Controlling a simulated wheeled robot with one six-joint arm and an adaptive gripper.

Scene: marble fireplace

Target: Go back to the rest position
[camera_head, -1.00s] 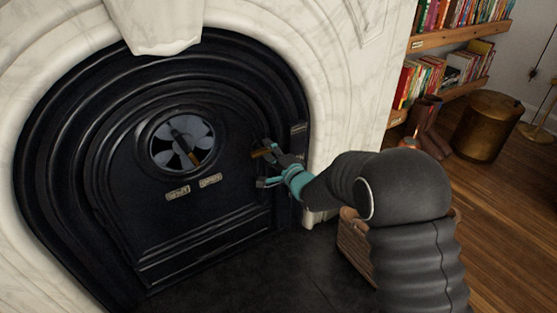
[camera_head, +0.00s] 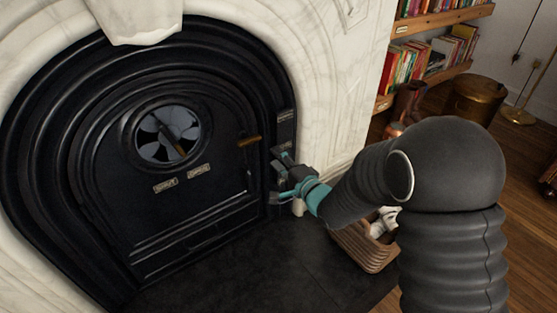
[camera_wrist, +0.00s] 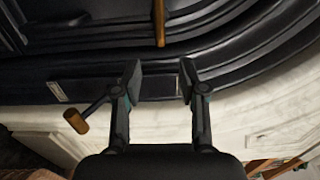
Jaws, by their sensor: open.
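My gripper (camera_head: 278,176) is open and empty in the head view, in front of the right edge of the black fireplace door (camera_head: 200,211). In the wrist view its two fingers (camera_wrist: 158,82) stand apart with nothing between them. A wooden door handle (camera_head: 249,141) sticks out up and left of the gripper, apart from it. That handle also shows at the top of the wrist view (camera_wrist: 159,22). A second wooden-tipped handle (camera_wrist: 76,121) shows left of the fingers in the wrist view.
The marble surround (camera_head: 325,75) rises close behind and right of my gripper. A wooden basket (camera_head: 363,250) with pale contents stands on the dark hearth (camera_head: 260,280) beside my arm. Bookshelves (camera_head: 440,20) and a brass drum (camera_head: 478,97) are at the back right.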

